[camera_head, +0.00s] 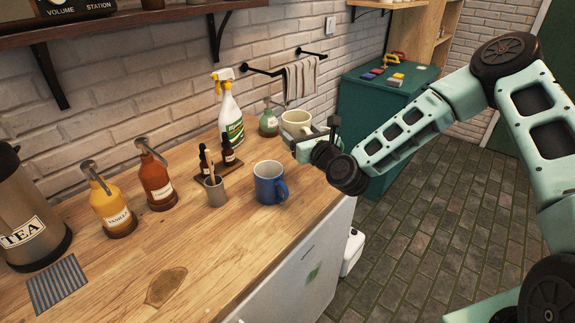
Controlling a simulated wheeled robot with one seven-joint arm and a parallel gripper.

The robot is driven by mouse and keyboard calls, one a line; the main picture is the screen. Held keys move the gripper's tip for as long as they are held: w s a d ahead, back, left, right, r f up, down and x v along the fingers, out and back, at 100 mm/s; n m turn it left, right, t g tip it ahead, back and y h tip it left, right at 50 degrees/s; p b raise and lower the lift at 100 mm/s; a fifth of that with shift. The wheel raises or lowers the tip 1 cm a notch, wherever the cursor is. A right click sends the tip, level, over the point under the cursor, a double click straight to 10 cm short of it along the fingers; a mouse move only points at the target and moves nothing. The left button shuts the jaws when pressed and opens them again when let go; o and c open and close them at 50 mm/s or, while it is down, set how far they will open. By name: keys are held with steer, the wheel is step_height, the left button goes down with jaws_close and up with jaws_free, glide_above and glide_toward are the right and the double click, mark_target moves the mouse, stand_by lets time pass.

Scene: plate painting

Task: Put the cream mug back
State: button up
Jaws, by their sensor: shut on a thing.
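The cream mug (297,121) is at the far right end of the wooden counter, close to the green bottle. My gripper (308,133) reaches in from the right and is shut on the mug, at its near right side. The fingers and the mug's lower part are partly hidden by the gripper body. I cannot tell whether the mug's base touches the counter.
A blue mug (269,183) stands nearer on the counter (215,245). A green pump bottle (268,121) and a spray bottle (230,115) stand left of the cream mug. Syrup bottles, small dark bottles and a grey cup (215,191) stand further left.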

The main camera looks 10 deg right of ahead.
steer(key=f, duration=0.2)
steer(key=f+p, duration=0.1)
steer(key=f, duration=0.2)
steer(key=shift+w+a+f, duration=0.2)
steer(key=shift+w+f, duration=0.05)
steer(key=shift+f, duration=0.05)
steer(key=shift+f+p, duration=0.65)
steer(key=shift+f, duration=1.4)
steer(key=shift+f, duration=0.2)
steer(key=o, duration=1.4)
steer(key=shift+s, duration=0.1)
steer(key=shift+c, duration=0.2)
